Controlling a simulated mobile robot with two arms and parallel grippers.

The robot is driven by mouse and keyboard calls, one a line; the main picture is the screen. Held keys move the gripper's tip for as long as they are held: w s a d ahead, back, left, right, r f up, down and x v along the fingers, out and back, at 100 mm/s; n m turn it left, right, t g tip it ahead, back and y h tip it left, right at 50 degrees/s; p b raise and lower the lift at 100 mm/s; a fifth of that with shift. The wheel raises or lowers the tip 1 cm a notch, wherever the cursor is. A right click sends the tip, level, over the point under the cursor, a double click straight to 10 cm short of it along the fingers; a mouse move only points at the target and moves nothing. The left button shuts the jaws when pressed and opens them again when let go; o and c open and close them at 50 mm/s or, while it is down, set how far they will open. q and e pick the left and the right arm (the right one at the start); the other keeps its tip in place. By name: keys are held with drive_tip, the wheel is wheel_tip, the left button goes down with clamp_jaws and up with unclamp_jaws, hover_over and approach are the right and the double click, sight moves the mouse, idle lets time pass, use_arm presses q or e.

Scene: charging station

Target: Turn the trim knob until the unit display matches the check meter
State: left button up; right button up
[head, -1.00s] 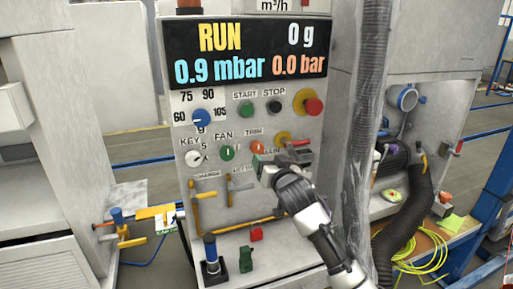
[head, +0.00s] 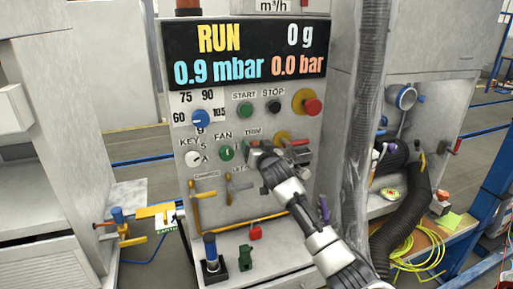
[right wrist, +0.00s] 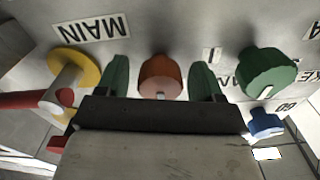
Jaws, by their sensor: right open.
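The orange-red trim knob (right wrist: 160,77) sits between the two green fingers of my right gripper (right wrist: 161,80) in the right wrist view. The fingers stand apart on either side of it, with a visible gap each side. In the head view my right gripper (head: 264,152) is at the panel under the TRIM label and hides the knob. The unit display (head: 246,52) reads RUN, 0 g, 0.9 mbar and 0.0 bar. I cannot tell which thing is the check meter; a display marked m³/h (head: 275,5) is cut off at the top. My left gripper is out of view.
The green FAN knob (right wrist: 267,72) is close beside the right gripper; the red-handled MAIN switch (right wrist: 65,85) is on its other side. A red emergency button (head: 312,106) is above. A grey hose (head: 368,140) hangs to the right of the panel.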

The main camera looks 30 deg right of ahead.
drive_tip(key=c, duration=0.9)
drive_tip(key=n+p, duration=0.1)
drive_tip(key=n, duration=0.2)
drive_tip(key=shift+n+p, duration=0.3)
drive_tip(key=shift+p, duration=0.05)
drive_tip(key=n+p, duration=0.1)
drive_tip(key=n, duration=0.3)
drive_tip(key=shift+n, duration=0.3)
drive_tip(key=n+p, duration=0.1)
drive_tip(key=n, duration=0.4)
drive_tip(key=shift+a+p, duration=0.1)
drive_tip(key=shift+p, duration=0.25)
drive_tip(key=shift+f+n+p, duration=0.15)
drive_tip(key=shift+n+p, duration=0.3)
drive_tip(key=shift+n, duration=1.85)
